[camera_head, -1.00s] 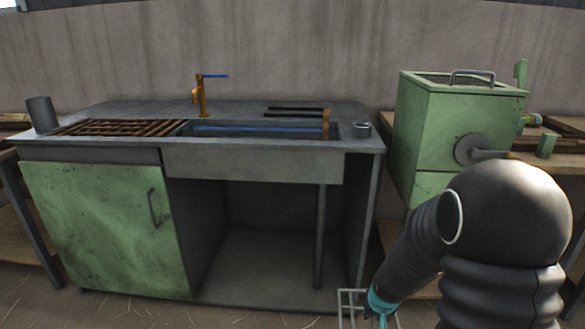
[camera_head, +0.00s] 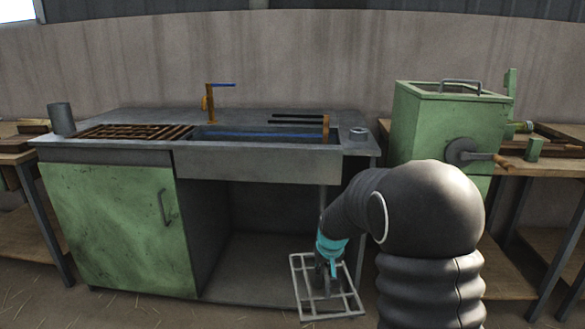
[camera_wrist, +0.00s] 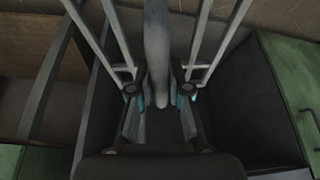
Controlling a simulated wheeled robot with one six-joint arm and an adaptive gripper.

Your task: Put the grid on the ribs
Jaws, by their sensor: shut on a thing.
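The grid (camera_head: 297,284) is a light grey wire frame, held low in front of the open right part of the sink cabinet in the head view. My gripper (camera_head: 327,280) is shut on it near its middle. In the wrist view, grey bars of the grid (camera_wrist: 118,38) run away from my gripper (camera_wrist: 160,105), with a thick bar between the fingers. Inside the sink basin, a blue strip (camera_head: 275,134) shows below the rim; I cannot tell whether it is water or part of the ribs.
The sink counter (camera_head: 150,117) carries a brown slatted rack (camera_head: 135,132), a grey cup (camera_head: 61,119), a tap (camera_head: 210,98) and two dark bars (camera_head: 298,118). A green cranked box (camera_head: 440,125) stands to the right. The cabinet door (camera_head: 120,225) is shut.

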